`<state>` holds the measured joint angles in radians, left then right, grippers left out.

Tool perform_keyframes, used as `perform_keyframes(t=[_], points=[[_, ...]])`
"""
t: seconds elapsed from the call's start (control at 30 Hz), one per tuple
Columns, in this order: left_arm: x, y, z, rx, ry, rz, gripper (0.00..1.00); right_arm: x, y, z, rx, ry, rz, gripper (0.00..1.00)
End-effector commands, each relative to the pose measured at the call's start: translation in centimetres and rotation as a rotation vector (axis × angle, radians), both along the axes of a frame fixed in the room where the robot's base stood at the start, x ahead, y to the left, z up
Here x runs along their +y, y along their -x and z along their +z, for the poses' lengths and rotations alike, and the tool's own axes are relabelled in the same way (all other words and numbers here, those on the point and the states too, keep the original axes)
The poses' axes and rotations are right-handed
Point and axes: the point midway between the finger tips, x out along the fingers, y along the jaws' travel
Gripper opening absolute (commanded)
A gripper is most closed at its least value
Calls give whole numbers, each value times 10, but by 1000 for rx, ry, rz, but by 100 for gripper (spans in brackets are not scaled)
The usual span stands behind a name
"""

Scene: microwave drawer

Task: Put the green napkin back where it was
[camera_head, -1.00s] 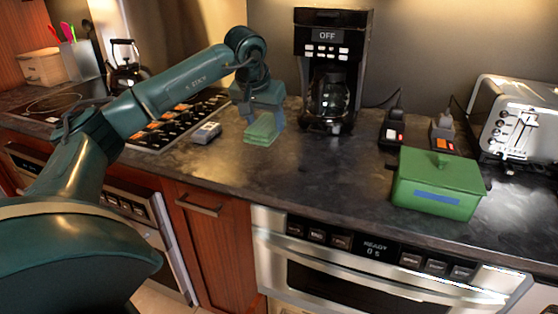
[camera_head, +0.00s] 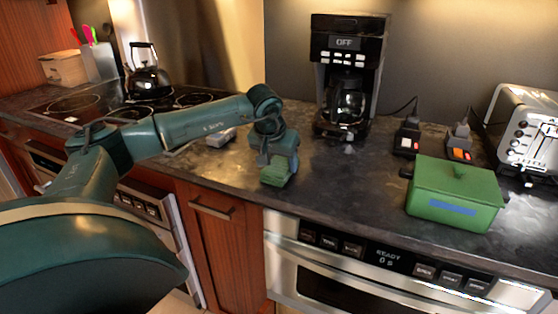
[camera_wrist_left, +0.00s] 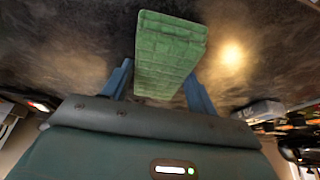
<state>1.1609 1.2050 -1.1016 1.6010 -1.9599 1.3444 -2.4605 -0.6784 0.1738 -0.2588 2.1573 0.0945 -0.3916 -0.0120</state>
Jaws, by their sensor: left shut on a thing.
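The green napkin (camera_head: 277,172) is a folded block at the fingertips of my left gripper (camera_head: 275,160), over the counter in front of the coffee maker. The napkin also shows in the left wrist view (camera_wrist_left: 168,55), between the two blue fingers of the left gripper (camera_wrist_left: 160,88). The left gripper is shut on it. In the head view the gripper covers the napkin's upper part. I cannot tell whether its underside touches the counter. My right gripper is not in view.
A black coffee maker (camera_head: 347,75) stands behind the gripper. A green lidded pot (camera_head: 455,193) is to the right, with a toaster (camera_head: 525,135) behind it. A small grey box (camera_head: 221,138) and the stove (camera_head: 160,105) are to the left. Counter between napkin and pot is clear.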

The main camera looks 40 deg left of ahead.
Motion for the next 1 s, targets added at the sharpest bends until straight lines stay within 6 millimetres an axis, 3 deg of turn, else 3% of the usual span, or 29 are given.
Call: perform_keyframes(t=[0.1, 0.13, 0.37, 0.73, 1.0], points=[[0, 0, -4, 0, 0, 0, 40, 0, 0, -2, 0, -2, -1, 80], [0, 0, -3, 0, 0, 0, 61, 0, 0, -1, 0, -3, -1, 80], [0, 0, -3, 0, 0, 0, 79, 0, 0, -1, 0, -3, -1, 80], [-1, 2, 7, -2, 0, 0, 80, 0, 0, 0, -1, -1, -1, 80], [-7, 21, 56, -5, -1, 0, 80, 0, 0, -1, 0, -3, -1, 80]])
